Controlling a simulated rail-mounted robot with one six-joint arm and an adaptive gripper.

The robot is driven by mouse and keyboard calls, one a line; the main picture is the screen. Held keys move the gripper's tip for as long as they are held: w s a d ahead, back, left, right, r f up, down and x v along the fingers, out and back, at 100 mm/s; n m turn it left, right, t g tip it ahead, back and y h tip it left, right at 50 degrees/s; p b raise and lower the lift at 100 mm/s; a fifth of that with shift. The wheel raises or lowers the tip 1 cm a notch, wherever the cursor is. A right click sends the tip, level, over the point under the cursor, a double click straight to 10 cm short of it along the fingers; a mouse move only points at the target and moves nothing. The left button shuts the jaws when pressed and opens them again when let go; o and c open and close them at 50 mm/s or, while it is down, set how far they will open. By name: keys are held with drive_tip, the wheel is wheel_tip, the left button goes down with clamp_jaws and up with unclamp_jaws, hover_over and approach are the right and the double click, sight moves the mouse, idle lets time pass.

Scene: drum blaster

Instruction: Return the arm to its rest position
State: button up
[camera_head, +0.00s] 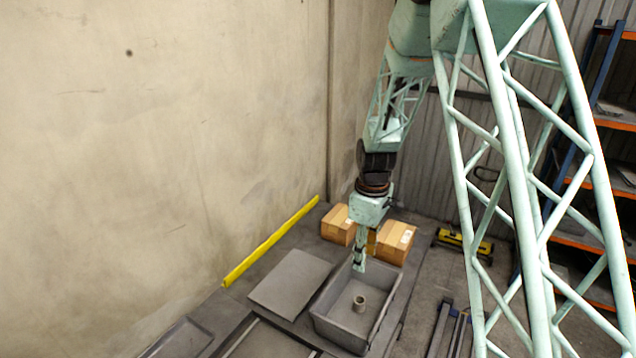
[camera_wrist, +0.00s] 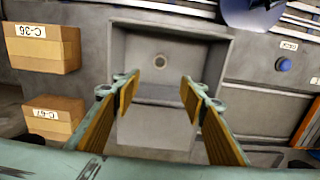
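My arm reaches down from the top of the head view, and my gripper (camera_head: 359,266) hangs above a grey open box (camera_head: 326,322). In the wrist view my gripper (camera_wrist: 158,92) has its two yellow-padded fingers spread apart with nothing between them. The box's rim also shows beyond the fingertips in the wrist view (camera_wrist: 232,62). A small ring-topped cylinder (camera_head: 359,303) stands on the box floor; in the wrist view its round top (camera_wrist: 160,61) lies beyond the fingertips, apart from them.
Two cardboard boxes, C-36 (camera_wrist: 42,50) and C-47 (camera_wrist: 54,117), stand beside the grey box. A flat grey panel (camera_head: 290,284) lies to its left. A yellow bar (camera_head: 271,243) runs along the wall. Orange-and-blue shelving (camera_head: 590,180) stands at the right. A blue knob (camera_wrist: 283,64) shows in the wrist view.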

drive_tip(key=s+r+m+t+b, duration=0.2)
drive_tip(key=s+r+m+b, duration=0.35)
drive_tip(key=s+r, duration=1.45)
drive_tip(key=s+r+m+t+b, duration=0.2)
drive_tip(key=s+m+b, duration=0.3)
drive_tip(key=s, duration=2)
drive_tip(key=shift+s+r+b, duration=0.15)
drive_tip(key=shift+r+b, duration=0.55)
drive_tip(key=shift+b, duration=0.4)
drive_tip(key=shift+c, duration=0.6)
drive_tip(key=c, duration=0.5)
drive_tip(key=shift+o, duration=0.2)
